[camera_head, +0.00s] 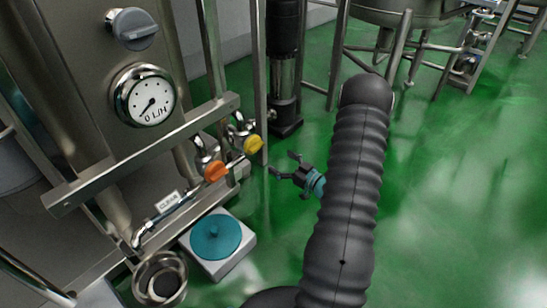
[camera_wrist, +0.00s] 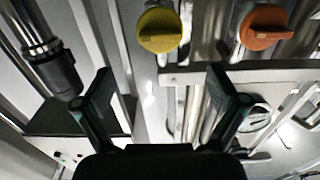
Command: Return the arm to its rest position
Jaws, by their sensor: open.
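My arm (camera_head: 353,180) stands at the right of the middle in the head view, over the green floor. My gripper (camera_head: 279,169) shows to its left, with its fingers spread and pointing toward the valves. In the wrist view my gripper (camera_wrist: 160,95) is open, with nothing between its two fingers. A yellow valve knob (camera_head: 253,144) is near the fingertips in the head view, with a visible gap. It also shows in the wrist view (camera_wrist: 160,29), beyond the fingers. An orange valve knob (camera_head: 215,171) is further left, and it shows in the wrist view too (camera_wrist: 267,31).
A steel tank with a round gauge (camera_head: 146,95) and a grey knob (camera_head: 137,27) stands at the left. A metal rail (camera_head: 140,155) runs in front. A white box with a teal disc (camera_head: 214,237) and a metal cup (camera_head: 160,279) sit below. Green floor (camera_head: 450,200) is open at the right.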

